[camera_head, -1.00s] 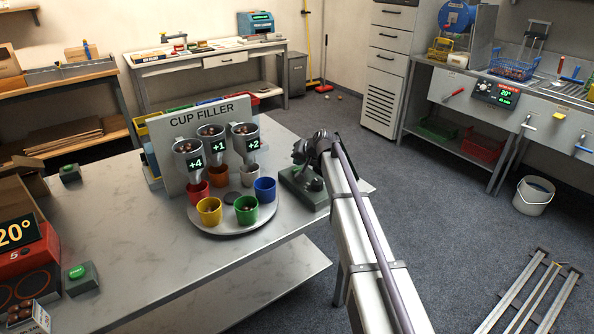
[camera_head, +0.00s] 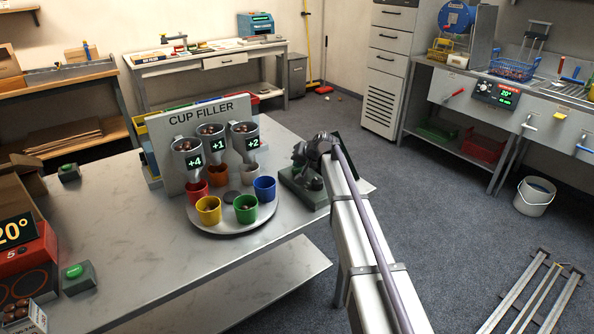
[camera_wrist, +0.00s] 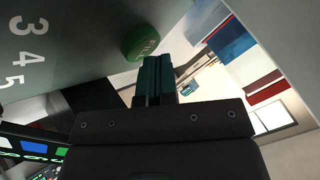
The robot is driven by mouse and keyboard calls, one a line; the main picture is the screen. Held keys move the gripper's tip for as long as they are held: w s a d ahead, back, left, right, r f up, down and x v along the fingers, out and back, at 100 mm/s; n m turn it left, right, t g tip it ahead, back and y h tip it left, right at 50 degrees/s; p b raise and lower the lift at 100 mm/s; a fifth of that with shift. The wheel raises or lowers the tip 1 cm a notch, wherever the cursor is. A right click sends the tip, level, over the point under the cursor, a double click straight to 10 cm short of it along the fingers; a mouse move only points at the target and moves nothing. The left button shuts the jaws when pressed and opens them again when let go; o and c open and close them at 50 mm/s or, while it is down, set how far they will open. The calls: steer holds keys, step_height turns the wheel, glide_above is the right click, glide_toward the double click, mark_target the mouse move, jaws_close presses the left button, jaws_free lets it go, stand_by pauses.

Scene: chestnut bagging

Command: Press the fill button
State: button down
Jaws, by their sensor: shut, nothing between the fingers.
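In the wrist view, the green round fill button (camera_wrist: 140,42) stands out from a grey-green panel (camera_wrist: 60,55) marked 3, 4, 5. Its lettering is only partly readable. My gripper (camera_wrist: 157,62) is shut and empty, its teal fingertips right beside the button's lower right edge. I cannot tell whether they touch. In the head view, my gripper (camera_head: 302,153) is a dark shape over the table's right end, right of the cup filler (camera_head: 210,125); its fingertips and the fill button cannot be made out there.
The cup filler's round platform (camera_head: 232,229) carries coloured cups, including a yellow one (camera_head: 208,211), a green one (camera_head: 245,208) and a blue one (camera_head: 265,189). A green-button box (camera_head: 78,278) stands at the table's front left. The floor (camera_head: 430,260) right of the table is open.

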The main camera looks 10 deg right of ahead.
mark_target(299, 169)
steer(key=shift+f, duration=0.2)
steer(key=shift+r, duration=0.1)
steer(key=shift+r+p, duration=0.7)
steer(key=shift+r, duration=0.05)
step_height(299, 169, up, 5)
steer(key=p, duration=0.5)
steer(key=shift+r, duration=0.1)
stand_by(0.4)
